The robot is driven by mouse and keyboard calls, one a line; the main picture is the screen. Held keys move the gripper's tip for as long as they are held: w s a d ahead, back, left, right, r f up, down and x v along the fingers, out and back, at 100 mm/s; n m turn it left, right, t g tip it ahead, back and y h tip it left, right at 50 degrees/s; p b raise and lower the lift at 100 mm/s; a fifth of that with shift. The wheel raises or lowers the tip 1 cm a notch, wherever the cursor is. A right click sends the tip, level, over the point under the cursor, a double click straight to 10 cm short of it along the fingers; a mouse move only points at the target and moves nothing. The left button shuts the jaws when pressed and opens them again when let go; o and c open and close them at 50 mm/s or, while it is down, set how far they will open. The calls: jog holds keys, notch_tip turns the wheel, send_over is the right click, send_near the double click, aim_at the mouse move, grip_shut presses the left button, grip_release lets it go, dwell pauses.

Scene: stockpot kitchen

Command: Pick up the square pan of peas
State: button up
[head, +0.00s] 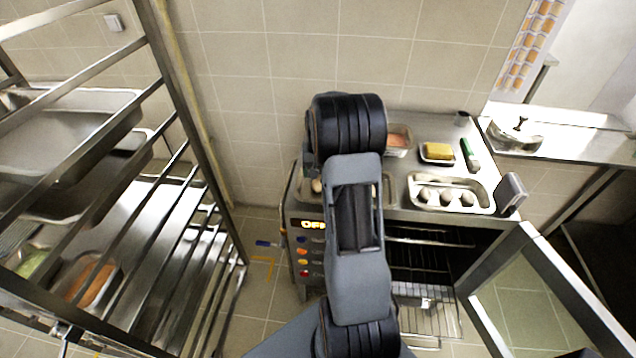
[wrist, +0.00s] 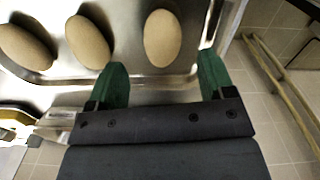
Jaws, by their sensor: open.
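No pan shows contents I can clearly tell as peas. A pan with pale green contents (head: 38,262) sits low on the rack at the far left of the head view, partly behind the rack's bars; its contents are too blurred to name. My gripper (wrist: 163,72) is open and empty in the wrist view, its green fingertips apart over the near edge of a metal tray (wrist: 135,82). Several brown egg-shaped items (wrist: 165,38) lie in that tray.
The steel rack (head: 165,50) fills the left, with an orange-filled pan (head: 92,280) low down. The oven (head: 300,225) has its door (head: 530,300) open at right. On top are an egg tray (head: 482,208), a pink-filled pan (head: 398,140) and a yellow block (head: 438,151).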

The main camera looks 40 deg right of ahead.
jog(key=shift+w+f+p, duration=0.15)
jog(key=shift+f+p, duration=0.15)
jog(key=shift+f, duration=0.9)
jog(key=shift+w+f+p, duration=0.1)
jog(key=shift+f+p, duration=0.2)
jog(key=shift+f, duration=0.9)
jog(key=c, duration=1)
jog(key=shift+r, duration=0.1)
jog(key=shift+r+b, duration=0.3)
jog(key=shift+r, duration=0.15)
jog(key=s+a+r+b, duration=0.2)
jog(key=a+r+b, duration=0.2)
jog(key=a+r, duration=0.8)
jog(key=shift+s+a, duration=0.35)
jog(key=shift+a, duration=0.6)
